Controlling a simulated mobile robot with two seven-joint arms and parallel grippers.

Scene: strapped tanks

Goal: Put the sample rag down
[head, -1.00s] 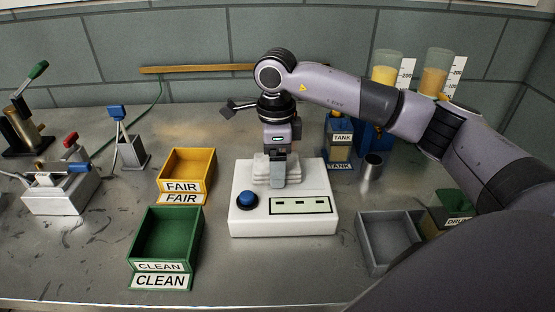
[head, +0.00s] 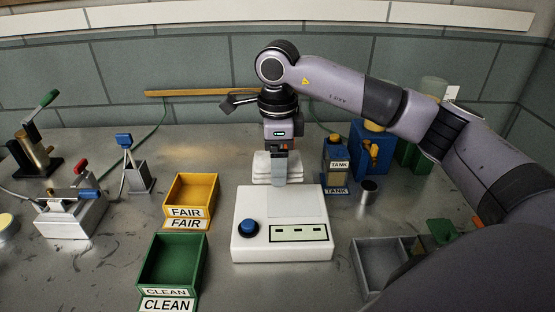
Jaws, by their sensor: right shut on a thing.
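The sample rag (head: 262,168) looks like a white folded, layered bundle. My right gripper (head: 280,179) points down and is shut on it. Its fingers hide part of the rag. Rag and gripper show over the back edge of a white box (head: 252,206) with a blue button and a display panel. I cannot tell whether the rag is above the box or just behind it. My left gripper is not in view.
A yellow FAIR tray (head: 205,190) and a green CLEAN tray (head: 143,264) stand left of the box. A metal cup (head: 367,192), blue TANK block (head: 336,153) and grey tray (head: 358,265) stand right. Bare metal table shows between them.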

